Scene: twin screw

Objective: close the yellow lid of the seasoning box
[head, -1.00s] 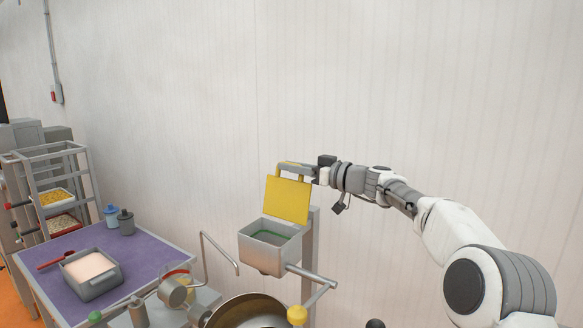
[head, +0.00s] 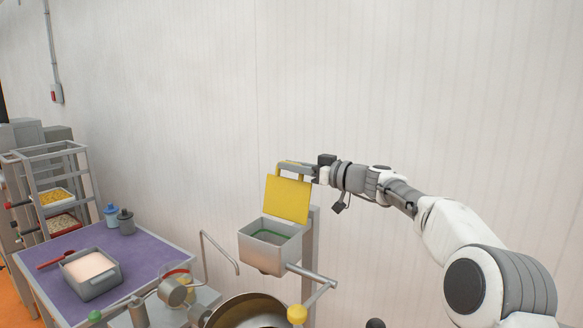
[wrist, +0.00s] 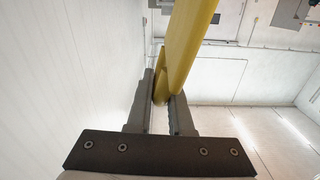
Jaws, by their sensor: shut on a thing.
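The seasoning box (head: 264,256) is a grey metal box on a stand, open at the top with a green edge inside. Its yellow lid (head: 288,199) stands up, tilted slightly back, above the box's rear edge. A yellow handle (head: 281,172) rises behind the lid's top left. My gripper (head: 290,165) is behind the lid's top edge, coming in from the right. In the wrist view, my gripper's two fingers (wrist: 165,100) are shut on a yellow bar (wrist: 188,45), which looks like the lid's handle. The exact contact is partly hidden.
A metal pan (head: 248,312) and a yellow-knobbed lever (head: 298,314) are below the box. A purple-topped table (head: 150,255) at left holds a container of pale powder (head: 90,272) and shakers (head: 125,222). The wall is close behind my gripper.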

